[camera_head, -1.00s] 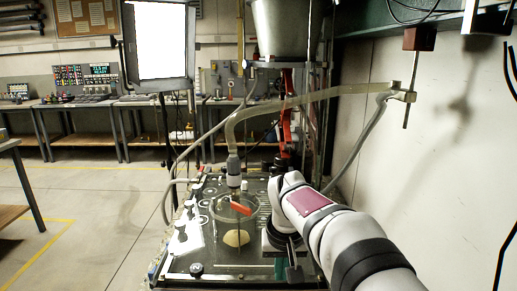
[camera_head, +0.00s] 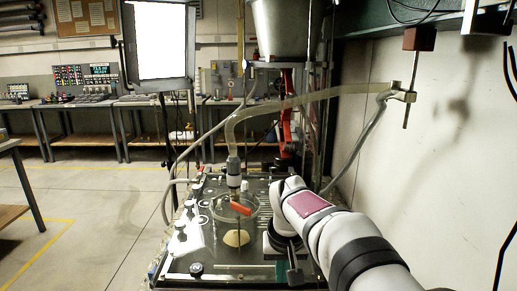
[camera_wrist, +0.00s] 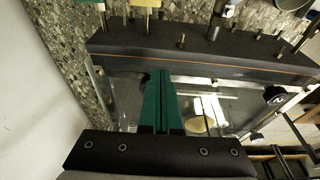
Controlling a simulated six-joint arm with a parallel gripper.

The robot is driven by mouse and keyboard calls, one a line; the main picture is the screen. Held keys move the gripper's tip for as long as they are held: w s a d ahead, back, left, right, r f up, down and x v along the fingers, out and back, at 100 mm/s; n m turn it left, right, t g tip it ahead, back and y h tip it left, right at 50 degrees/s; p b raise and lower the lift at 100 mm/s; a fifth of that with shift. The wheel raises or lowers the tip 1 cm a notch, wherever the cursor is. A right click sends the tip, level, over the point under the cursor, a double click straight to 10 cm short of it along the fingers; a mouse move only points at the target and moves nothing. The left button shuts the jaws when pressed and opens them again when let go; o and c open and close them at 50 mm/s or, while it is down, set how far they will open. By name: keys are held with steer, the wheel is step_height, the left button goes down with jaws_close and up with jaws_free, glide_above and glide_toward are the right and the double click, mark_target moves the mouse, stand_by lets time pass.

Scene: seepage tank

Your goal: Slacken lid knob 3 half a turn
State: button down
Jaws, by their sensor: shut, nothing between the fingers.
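My gripper (camera_wrist: 160,74) shows in the wrist view as two green fingers pressed together with nothing between them. They hang over the glass lid, clear of any knob. A black knob (camera_wrist: 276,95) with a pale mark stands to the right of the fingers; the mark looks like a 2, but I am not certain. I cannot tell which one is knob 3.
The tank lid (camera_head: 215,258) carries a round clear dish (camera_head: 250,212) with a red piece (camera_head: 241,209). A thick hose (camera_head: 285,104) arches above it. A dark bar with upright posts (camera_wrist: 200,52) crosses the wrist view. A white wall (camera_head: 440,170) stands right.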

steer(key=shift+d, duration=1)
steer(key=shift+w+d, duration=0.1)
stand_by(0.3)
